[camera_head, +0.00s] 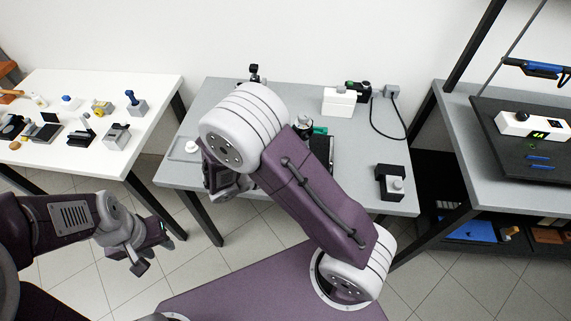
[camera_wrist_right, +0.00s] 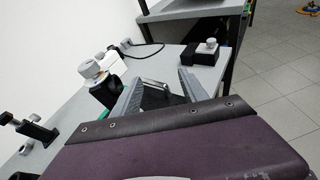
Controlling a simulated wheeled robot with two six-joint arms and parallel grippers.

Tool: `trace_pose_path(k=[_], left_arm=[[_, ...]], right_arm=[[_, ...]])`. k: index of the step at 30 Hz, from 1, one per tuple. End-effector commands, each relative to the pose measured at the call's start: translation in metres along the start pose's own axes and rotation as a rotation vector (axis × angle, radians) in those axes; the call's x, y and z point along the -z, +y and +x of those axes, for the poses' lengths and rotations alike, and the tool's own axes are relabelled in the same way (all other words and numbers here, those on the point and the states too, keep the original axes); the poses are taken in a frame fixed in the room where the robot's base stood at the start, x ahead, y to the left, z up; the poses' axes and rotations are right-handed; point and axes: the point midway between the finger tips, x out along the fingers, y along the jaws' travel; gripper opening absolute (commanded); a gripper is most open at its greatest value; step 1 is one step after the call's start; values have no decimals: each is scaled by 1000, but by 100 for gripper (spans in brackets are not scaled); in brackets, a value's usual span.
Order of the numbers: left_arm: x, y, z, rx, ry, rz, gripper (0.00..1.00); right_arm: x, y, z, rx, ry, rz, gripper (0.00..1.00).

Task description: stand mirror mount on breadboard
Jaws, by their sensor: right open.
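The dark breadboard (camera_head: 326,152) lies on the grey table, partly hidden by my right arm; its dark surface (camera_wrist_right: 158,98) also shows between my fingers in the right wrist view. A black piece with a pale knob (camera_wrist_right: 95,76), which may be the mirror mount, stands beside the left finger; I cannot tell if they touch. A dark and green piece (camera_head: 306,127) shows beside my right arm in the head view. My right gripper (camera_wrist_right: 158,92) is open with nothing visibly held, over the table. My left gripper (camera_head: 150,252) is open and empty, in front of the tables.
A white box (camera_head: 339,102) with a cable stands at the back of the grey table. A black block with a pale knob (camera_head: 391,183) is near its right edge. A black post (camera_head: 254,74) stands at the back. A white table (camera_head: 75,84) at left holds several small parts.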

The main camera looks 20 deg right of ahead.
Motion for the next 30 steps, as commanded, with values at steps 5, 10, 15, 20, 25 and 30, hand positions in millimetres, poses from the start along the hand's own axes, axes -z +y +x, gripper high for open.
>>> trace_pose_path(k=[5,10,15,20,25,30], left_arm=[[0,0,0,0,0,0,36],[0,0,0,0,0,0,36],[0,0,0,0,0,0,36],[0,0,0,0,0,0,36],[0,0,0,0,0,0,36],[0,0,0,0,0,0,36]], right_arm=[[53,-103,-16,685,599,685,51],[64,-72,-51,989,878,1302,51],[59,-58,-54,1044,929,1468,51],[59,-58,-54,1042,929,1463,51],[60,-58,-54,1041,929,1460,51],[60,-58,-54,1041,928,1459,51]])
